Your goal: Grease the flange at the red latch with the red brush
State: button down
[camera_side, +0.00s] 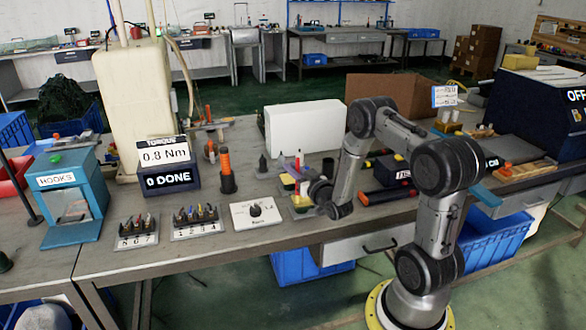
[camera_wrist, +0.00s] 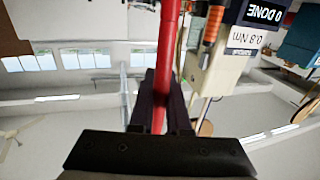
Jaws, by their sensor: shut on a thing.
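My gripper (camera_wrist: 161,90) is shut on a long red handle, taken to be the red brush (camera_wrist: 168,45); the handle runs between the dark fingers and out of the top of the wrist view. In the side view the red brush (camera_side: 298,160) stands roughly upright just left of my wrist, over the bench. Its bristles cannot be made out. My fingers are small and partly hidden by the wrist there. I cannot make out the flange or the red latch in either view.
A white block (camera_side: 305,130) stands behind the brush. A white panel with a dark knob (camera_side: 256,213) and racks of small tools (camera_side: 197,221) lie to the left. The torque box (camera_side: 167,165) and orange-handled tool (camera_side: 226,170) stand behind them. Red-and-black tools (camera_side: 385,193) lie right.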

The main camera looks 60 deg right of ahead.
jog(key=shift+f, duration=0.25)
jog(key=shift+d, duration=0.1)
jog(key=shift+w+d, duration=0.2)
jog(key=shift+w, duration=0.1)
jog(key=shift+s+r, duration=0.1)
dwell(1.2)
jog(key=shift+a, duration=0.1)
